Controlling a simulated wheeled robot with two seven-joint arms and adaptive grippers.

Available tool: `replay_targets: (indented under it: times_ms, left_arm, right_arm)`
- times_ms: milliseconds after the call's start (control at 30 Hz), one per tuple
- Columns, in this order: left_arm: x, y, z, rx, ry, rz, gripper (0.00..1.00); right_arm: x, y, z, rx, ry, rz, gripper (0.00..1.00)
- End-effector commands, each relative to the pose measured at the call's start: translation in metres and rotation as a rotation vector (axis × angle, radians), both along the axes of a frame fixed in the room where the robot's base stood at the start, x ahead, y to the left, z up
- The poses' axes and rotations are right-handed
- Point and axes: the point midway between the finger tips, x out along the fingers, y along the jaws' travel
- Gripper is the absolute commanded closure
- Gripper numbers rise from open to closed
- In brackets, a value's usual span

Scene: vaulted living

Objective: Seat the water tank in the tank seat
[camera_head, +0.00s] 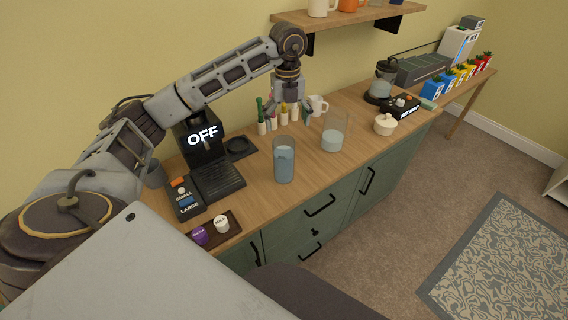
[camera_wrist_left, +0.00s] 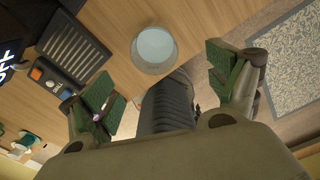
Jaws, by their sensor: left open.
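The water tank (camera_head: 284,162), a tall clear cylinder with blue-grey water, stands upright on the wooden counter, right of the coffee machine. The wrist view shows a round clear vessel (camera_wrist_left: 155,48), apparently this tank, beyond the fingers and apart from them. My left gripper (camera_head: 289,118) is open and empty, pointing down above and behind the tank. Its green-padded fingers (camera_wrist_left: 165,85) are spread wide in the wrist view. My right gripper is not in view.
The coffee machine (camera_head: 205,150) reads OFF. A second clear vessel with water (camera_head: 334,132) stands right of the tank. Several coloured bottles (camera_head: 268,118) and a white mug (camera_head: 318,106) are behind. A small tray (camera_head: 228,232) holds pods. A shelf (camera_head: 350,17) overhangs the back.

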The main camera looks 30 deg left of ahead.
Motion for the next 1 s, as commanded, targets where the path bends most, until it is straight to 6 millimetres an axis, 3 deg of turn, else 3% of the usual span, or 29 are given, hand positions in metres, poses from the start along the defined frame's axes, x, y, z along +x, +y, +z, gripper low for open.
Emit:
replay_targets:
  times_ms: [233,700,1000]
  left_arm:
    - [-0.001,0.000,-0.018,0.001,0.004,-0.001,0.11]
    - [-0.001,0.001,-0.076,-0.001,0.004,0.000,0.11]
    - [0.000,0.001,-0.086,-0.001,-0.001,-0.001,0.11]
  right_arm:
    - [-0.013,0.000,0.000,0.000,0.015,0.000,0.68]
    - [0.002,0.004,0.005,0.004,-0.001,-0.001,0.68]
    - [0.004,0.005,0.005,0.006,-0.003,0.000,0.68]
